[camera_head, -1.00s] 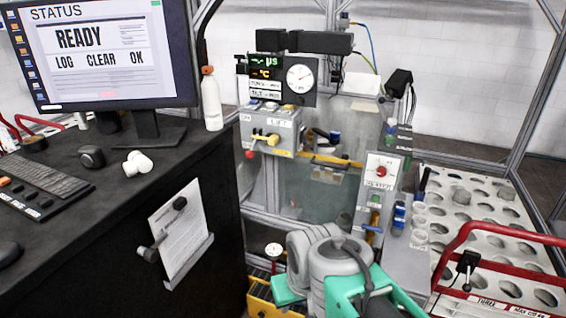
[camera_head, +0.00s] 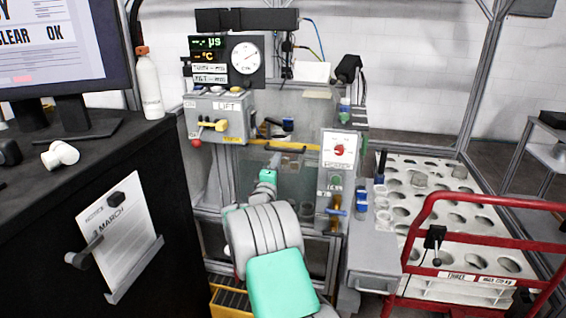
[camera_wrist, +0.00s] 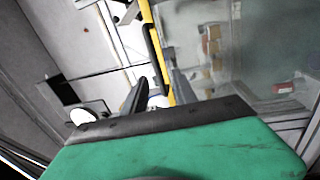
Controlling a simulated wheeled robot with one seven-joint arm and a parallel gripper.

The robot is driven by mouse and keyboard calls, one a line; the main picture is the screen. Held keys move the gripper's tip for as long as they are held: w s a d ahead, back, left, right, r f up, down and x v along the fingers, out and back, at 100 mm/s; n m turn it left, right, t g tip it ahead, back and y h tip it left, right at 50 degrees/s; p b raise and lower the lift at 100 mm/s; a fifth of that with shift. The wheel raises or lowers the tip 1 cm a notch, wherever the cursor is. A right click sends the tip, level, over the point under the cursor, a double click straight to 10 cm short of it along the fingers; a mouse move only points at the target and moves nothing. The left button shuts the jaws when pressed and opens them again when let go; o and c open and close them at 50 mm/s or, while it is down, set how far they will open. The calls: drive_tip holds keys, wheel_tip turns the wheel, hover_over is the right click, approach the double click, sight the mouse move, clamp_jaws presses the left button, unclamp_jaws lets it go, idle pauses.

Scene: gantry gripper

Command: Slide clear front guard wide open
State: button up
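The clear front guard (camera_head: 297,178) is a see-through panel on the front of the grey machine, with a yellow bar (camera_head: 285,147) along its top. In the wrist view the yellow bar (camera_wrist: 153,45) runs down the middle and the clear panel (camera_wrist: 245,60) lies to its right. My gripper (camera_head: 275,160) is in front of the guard, just below the yellow bar; my arm hides part of the panel. In the wrist view my gripper (camera_wrist: 155,82) has its two dark fingers apart, with the bar's lower end near the gap. I cannot tell whether they touch the bar.
A grey lift control box (camera_head: 222,118) is left of the guard, and a panel with a red knob (camera_head: 340,150) is right of it. A red-railed cart (camera_head: 470,205) and a tray with round holes (camera_head: 450,190) stand at the right. A black desk (camera_head: 45,215) is at the left.

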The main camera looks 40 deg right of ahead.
sight(283, 150)
drive_tip(key=shift+n+h, duration=0.3)
drive_tip(key=p+x, duration=0.1)
drive_tip(key=x, duration=0.7)
drive_tip(key=shift+d+r, duration=0.1)
drive_tip(key=shift+r, duration=0.05)
drive_tip(key=shift+c, duration=0.2)
clamp_jaws()
idle(0.6)
